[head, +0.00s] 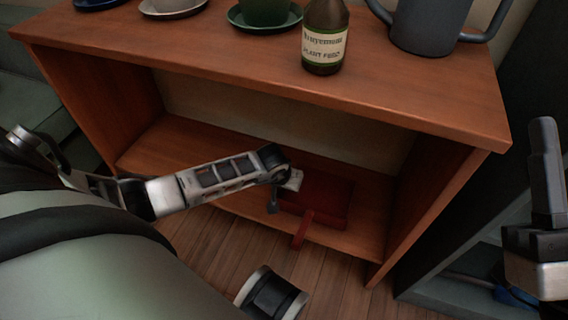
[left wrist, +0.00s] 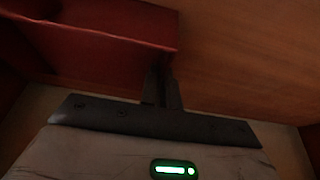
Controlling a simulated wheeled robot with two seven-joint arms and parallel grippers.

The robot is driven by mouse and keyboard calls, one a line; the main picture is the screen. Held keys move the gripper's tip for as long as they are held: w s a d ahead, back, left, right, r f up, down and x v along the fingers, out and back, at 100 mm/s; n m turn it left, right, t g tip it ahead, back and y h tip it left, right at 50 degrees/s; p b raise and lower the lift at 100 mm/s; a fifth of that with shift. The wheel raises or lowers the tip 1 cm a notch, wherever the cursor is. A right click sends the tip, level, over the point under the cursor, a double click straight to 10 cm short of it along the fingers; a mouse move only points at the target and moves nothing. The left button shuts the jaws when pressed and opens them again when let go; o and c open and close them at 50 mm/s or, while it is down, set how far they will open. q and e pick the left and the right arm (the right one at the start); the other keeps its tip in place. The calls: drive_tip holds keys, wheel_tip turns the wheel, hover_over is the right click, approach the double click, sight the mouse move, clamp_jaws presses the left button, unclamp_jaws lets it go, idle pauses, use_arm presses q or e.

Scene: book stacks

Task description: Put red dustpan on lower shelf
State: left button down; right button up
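The red dustpan (head: 335,197) lies on the lower shelf (head: 185,150) of the wooden bookcase, right of its middle. Its handle (head: 303,230) sticks out past the shelf's front edge. My left gripper (head: 276,190) reaches in from the left to the dustpan's left side. In the left wrist view, the left gripper's fingers (left wrist: 163,85) are close together at the corner of the dustpan (left wrist: 90,35) and look shut on its edge; the tips are partly hidden. My right gripper (head: 547,170) is at the right picture edge, away from the bookcase, partly cut off.
The bookcase top (head: 230,60) bears a dark bottle (head: 325,40), a green cup (head: 264,12) on a saucer, another cup and a grey pot (head: 430,25). The upright side panel (head: 430,205) stands right of the dustpan. The shelf's left part is free.

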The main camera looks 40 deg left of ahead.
use_arm(q)
drive_tip(key=shift+w+r, duration=0.1)
drive_tip(key=c, duration=1.6)
unclamp_jaws()
drive_tip(key=shift+c, duration=0.2)
use_arm(e)
drive_tip(key=shift+r, duration=0.15)
